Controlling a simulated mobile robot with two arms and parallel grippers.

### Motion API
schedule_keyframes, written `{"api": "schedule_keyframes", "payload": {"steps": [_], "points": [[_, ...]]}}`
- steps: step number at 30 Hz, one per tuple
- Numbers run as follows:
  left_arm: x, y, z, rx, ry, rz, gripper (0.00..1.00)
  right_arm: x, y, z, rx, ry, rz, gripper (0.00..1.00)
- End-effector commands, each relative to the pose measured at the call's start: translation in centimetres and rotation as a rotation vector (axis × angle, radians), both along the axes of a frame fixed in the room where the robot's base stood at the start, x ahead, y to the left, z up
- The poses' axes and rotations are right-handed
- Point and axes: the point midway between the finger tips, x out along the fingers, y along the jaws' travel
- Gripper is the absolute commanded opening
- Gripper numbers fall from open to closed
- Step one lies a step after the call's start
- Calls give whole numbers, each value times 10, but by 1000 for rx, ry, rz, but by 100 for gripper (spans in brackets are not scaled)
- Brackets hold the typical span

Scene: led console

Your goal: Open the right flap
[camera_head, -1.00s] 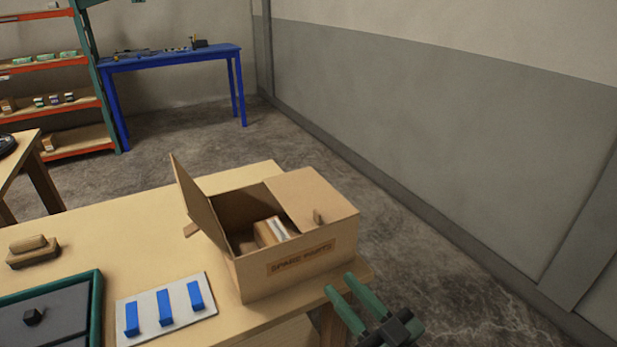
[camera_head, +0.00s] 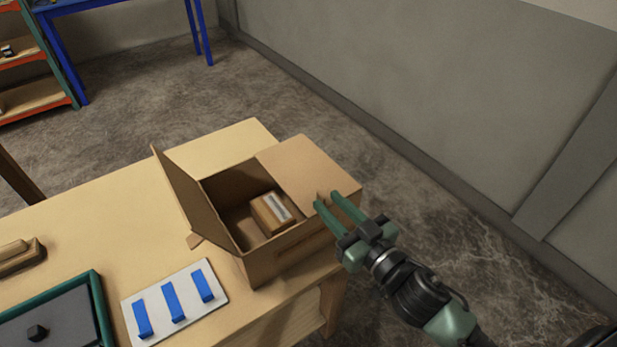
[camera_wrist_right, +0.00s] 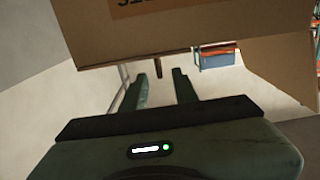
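The cardboard box (camera_head: 265,265) stands at the table's right end. Its right flap (camera_head: 305,170) lies closed over the right part of the opening. Its left flap (camera_head: 185,195) stands up, tilted outward. A small tab on the right flap shows in the right wrist view (camera_wrist_right: 158,67); my fingers largely cover it in the head view. My right gripper (camera_head: 327,199) is open, its fingertips at the flap's near edge. In the right wrist view, the tab appears between the open fingers (camera_wrist_right: 160,76), and I cannot tell whether they touch it. My left gripper is not in view.
A small brown carton (camera_head: 272,213) lies inside the box. Floor and wall lie beyond the table's right side.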

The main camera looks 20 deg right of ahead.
Motion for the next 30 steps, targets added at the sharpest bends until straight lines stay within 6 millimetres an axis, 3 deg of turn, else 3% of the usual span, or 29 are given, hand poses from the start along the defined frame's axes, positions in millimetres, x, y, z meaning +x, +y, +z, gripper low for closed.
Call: {"api": "schedule_keyframes", "payload": {"steps": [12, 24, 25, 28, 30], "points": [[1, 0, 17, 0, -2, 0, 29, 55, 19, 3, -1, -3, -1, 29], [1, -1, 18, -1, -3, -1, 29, 63, 23, 1, 0, -1, 0, 29], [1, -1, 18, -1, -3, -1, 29, 63, 23, 1, 0, -1, 0, 26], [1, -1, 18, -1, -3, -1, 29, 63, 23, 1, 0, -1, 0, 0], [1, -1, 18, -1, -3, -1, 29, 63, 23, 1, -1, -1, 0, 0]]}}
